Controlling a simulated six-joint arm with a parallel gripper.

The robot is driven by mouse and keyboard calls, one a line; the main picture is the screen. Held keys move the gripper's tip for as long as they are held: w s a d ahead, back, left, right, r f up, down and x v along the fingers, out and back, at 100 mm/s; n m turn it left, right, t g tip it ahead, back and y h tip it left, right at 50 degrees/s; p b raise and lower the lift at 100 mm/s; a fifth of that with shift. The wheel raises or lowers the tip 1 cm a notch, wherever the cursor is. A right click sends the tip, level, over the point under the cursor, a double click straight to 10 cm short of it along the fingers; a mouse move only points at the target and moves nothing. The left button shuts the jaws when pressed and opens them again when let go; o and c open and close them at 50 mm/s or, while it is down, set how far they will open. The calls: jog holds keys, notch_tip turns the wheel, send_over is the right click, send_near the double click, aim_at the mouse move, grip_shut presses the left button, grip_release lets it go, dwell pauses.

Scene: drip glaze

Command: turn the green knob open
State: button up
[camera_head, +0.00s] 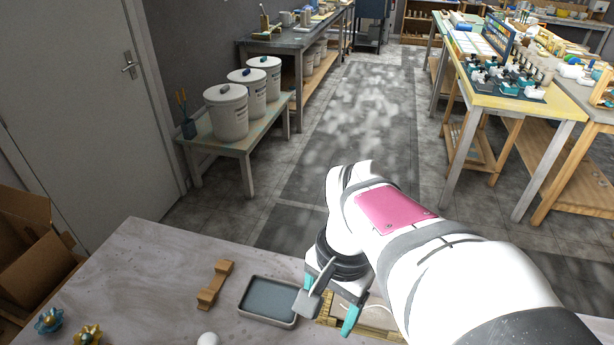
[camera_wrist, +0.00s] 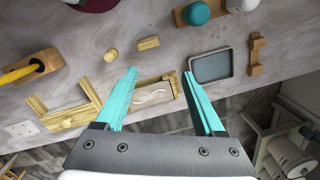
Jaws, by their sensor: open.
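No thing is plainly a green knob, and I cannot tell which is meant. A teal dome (camera_wrist: 195,13) stands on a wooden block (camera_wrist: 215,12) beside a white dome at the top of the wrist view. A teal lobed, flower-shaped piece (camera_head: 48,320) sits at the table's left in the head view, behind a gold one (camera_head: 88,335). My gripper (camera_head: 328,312) is open and empty, teal fingers pointing down. In the wrist view my gripper (camera_wrist: 160,72) is apart from the teal dome, its fingers over a wooden-framed tile with a white squiggle (camera_wrist: 153,97).
A grey tray (camera_head: 268,300) and a notched wooden rest (camera_head: 216,284) lie left of my gripper. Small wooden pieces (camera_wrist: 148,43) and a tool with a yellow handle (camera_wrist: 25,70) lie elsewhere on the table. The table's back left (camera_head: 150,255) is clear.

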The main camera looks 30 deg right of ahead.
jog(key=s+d+f+m+h, duration=0.15)
jog(key=d+m, duration=0.35)
jog(key=d, duration=0.6)
jog(key=s+d+f+m+y, duration=0.15)
jog(key=d+m, duration=0.35)
jog(key=d, duration=0.6)
jog(key=shift+h, duration=0.5)
jog(key=f, duration=1.6)
jog(key=shift+w, duration=0.3)
jog(key=shift+c, duration=0.3)
grip_shut()
